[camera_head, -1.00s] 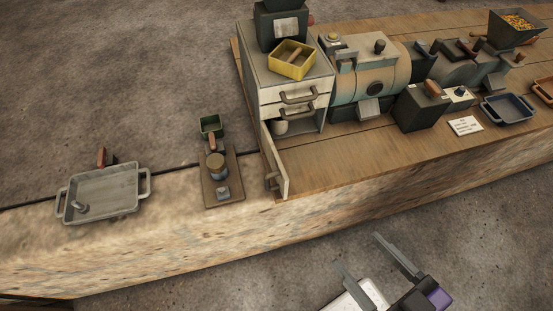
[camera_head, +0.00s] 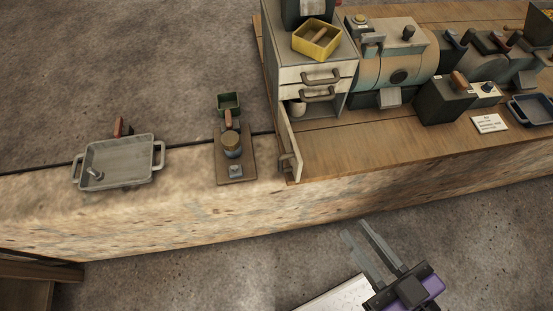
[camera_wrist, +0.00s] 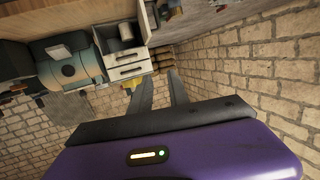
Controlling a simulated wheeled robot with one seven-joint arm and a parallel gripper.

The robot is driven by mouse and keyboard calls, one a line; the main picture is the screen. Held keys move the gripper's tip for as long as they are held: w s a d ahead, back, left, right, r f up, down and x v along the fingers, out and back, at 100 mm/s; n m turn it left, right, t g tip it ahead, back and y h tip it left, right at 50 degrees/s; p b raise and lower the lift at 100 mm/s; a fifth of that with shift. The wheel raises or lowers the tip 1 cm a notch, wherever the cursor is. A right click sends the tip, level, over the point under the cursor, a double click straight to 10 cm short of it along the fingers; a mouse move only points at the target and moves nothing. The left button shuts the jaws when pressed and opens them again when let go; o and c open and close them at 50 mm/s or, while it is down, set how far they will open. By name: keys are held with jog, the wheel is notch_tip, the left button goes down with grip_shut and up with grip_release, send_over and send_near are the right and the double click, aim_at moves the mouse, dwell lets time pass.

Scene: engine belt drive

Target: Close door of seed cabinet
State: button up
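The seed cabinet (camera_head: 316,76) is a pale box with two handled drawers above an open lower compartment. Its door (camera_head: 290,150) is swung open, seen nearly edge-on, jutting toward the bench's front edge with a handle on it. A small pale cup (camera_head: 298,108) stands inside the compartment. My gripper (camera_head: 356,229) is over the floor in front of the bench, to the right of and nearer the camera than the door. Its fingers are apart, empty and not touching the door. The wrist view shows the cabinet (camera_wrist: 124,58) upside down beyond the fingers (camera_wrist: 162,80).
A yellow tray (camera_head: 316,40) sits on the cabinet. Left of the door are a small board (camera_head: 236,173) with a round weight and a grey tray (camera_head: 118,166). Right stand a teal machine (camera_head: 390,62) and a dark box (camera_head: 444,98).

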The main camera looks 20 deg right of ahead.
jog(key=w+a, duration=0.1)
jog(key=w+a+f+n+y, duration=0.1)
jog(key=w+a, duration=0.1)
jog(key=w+a+f+y+b, duration=0.1)
jog(key=a, duration=0.1)
jog(key=shift+w+t, duration=0.3)
jog(key=shift+t, duration=0.1)
grip_shut()
jog(key=w+a+f+n+g+b, duration=0.25)
jog(key=w+a+f+n, duration=0.35)
jog(key=a+f, duration=0.55)
jog(key=w+a+f+n+g+b, duration=0.1)
jog(key=w+a+f+n+g, duration=0.35)
jog(key=a+f, duration=0.65)
jog(key=w+d+r+n+t+h+b, duration=0.1)
jog(key=w+r+t+h, duration=0.35)
jog(key=w+h, duration=0.2)
jog(key=s+d+r+m+h, duration=0.4)
jog(key=s+d+r+h, duration=0.1)
jog(key=d+h, duration=0.4)
jog(key=w+d+g+p, duration=0.1)
jog(key=w+d+p, duration=0.2)
jog(key=w+d, duration=0.3)
jog(key=shift+w+d+f, duration=0.15)
jog(key=shift+w+d, duration=0.25)
jog(key=shift+d, duration=2.15)
